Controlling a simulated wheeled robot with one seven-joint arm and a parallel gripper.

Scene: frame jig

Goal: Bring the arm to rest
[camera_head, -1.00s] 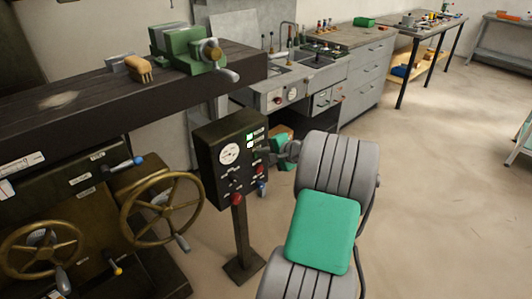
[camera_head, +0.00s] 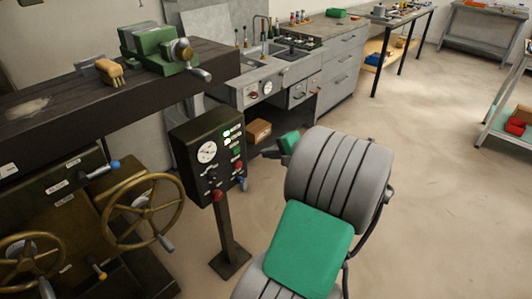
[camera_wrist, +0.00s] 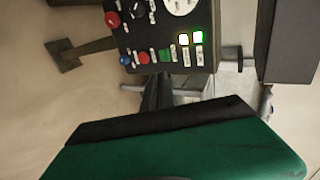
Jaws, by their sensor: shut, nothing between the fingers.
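My gripper (camera_head: 268,154) is in the head view just right of the control box, at the end of my grey and green arm. Its dark fingers are small there and partly hidden by my own arm. In the wrist view, my gripper (camera_wrist: 157,88) is a dark shape above my green wrist cover, with the fingers together and nothing seen between them. The control box (camera_head: 207,166) stands on a post, with a round gauge, knobs and lit green lamps. The box also shows in the wrist view (camera_wrist: 150,35), beyond the fingers; I see no contact.
A dark machine bed (camera_head: 160,75) with a green vise (camera_head: 152,45) and a brush (camera_head: 110,72) is at left, above brass handwheels (camera_head: 143,212). A brown box (camera_head: 257,131) sits behind the control box. A grey cabinet (camera_head: 340,65) stands behind.

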